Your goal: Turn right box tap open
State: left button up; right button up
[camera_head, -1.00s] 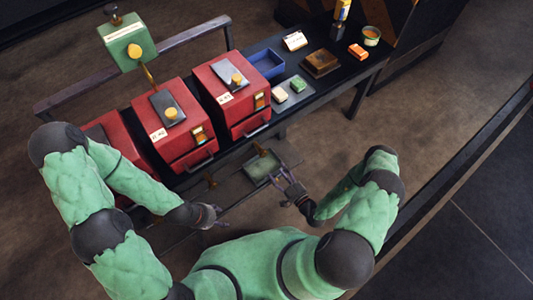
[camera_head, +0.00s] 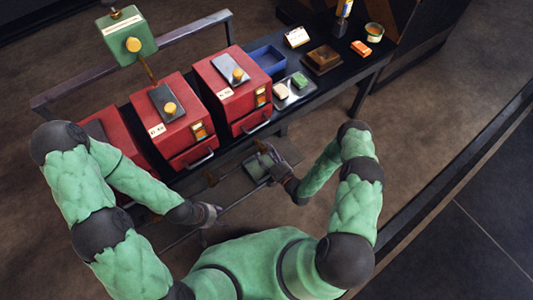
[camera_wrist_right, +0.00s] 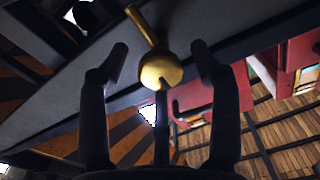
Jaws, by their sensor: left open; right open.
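The right red box (camera_head: 222,93) stands on the dark bench with a brass knob on its lid. A brass tap (camera_wrist_right: 160,70) with a lever slanting up and left sits between the two fingers of my right gripper (camera_wrist_right: 159,52) in the right wrist view. The fingers are apart, with a visible gap on each side of the tap. In the head view my right gripper (camera_head: 265,160) is low in front of the right box and largely hides this tap. My left gripper (camera_head: 210,214) is open and empty, lower left.
The middle red box (camera_head: 160,128) and another at left stand alongside. A green tank (camera_head: 127,45) stands behind them. A blue bin (camera_head: 266,62) and small items occupy the bench's right end. The floor at right is clear.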

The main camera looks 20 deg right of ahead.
jog(key=c, duration=1.2)
jog(key=shift+o, duration=0.2)
jog(key=shift+n, duration=0.3)
jog(key=n+p, duration=0.1)
jog(key=n, duration=0.2)
jog(key=shift+n, duration=0.3)
jog(key=n+p, duration=0.1)
jog(key=n, duration=0.3)
jog(key=shift+n, duration=0.3)
jog(key=n, duration=0.4)
jog(key=shift+n, duration=0.3)
jog(key=shift+n+p, duration=0.5)
jog(key=shift+n, duration=1.7)
